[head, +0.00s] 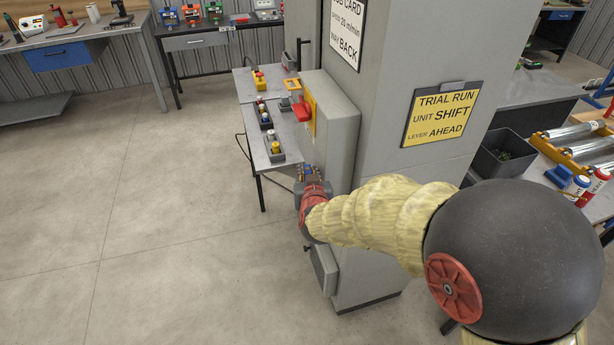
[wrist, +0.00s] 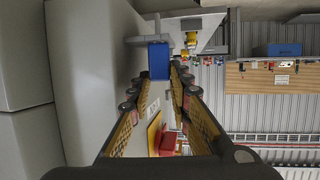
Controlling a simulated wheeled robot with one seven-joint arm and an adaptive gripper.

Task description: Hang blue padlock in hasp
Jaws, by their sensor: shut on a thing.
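The blue padlock (wrist: 158,60) is between the fingertips of my gripper (wrist: 157,85) in the wrist view, and my gripper is shut on it. A grey bar-like part shows just beyond the padlock; I cannot tell whether it is the shackle or part of the hasp. In the head view my gripper (head: 308,177) is beside the lower front of a grey cabinet box (head: 338,115). The box carries a red handle (head: 302,108) on a yellow plate, which also shows low between the fingers in the wrist view. I cannot make out the hasp clearly.
A narrow grey table (head: 247,88) beside the box holds button boxes, including one (head: 275,148) near its front end. A pillar with a yellow sign (head: 441,113) stands right of the box. A dark bin (head: 503,155) is farther right. The floor at left is clear.

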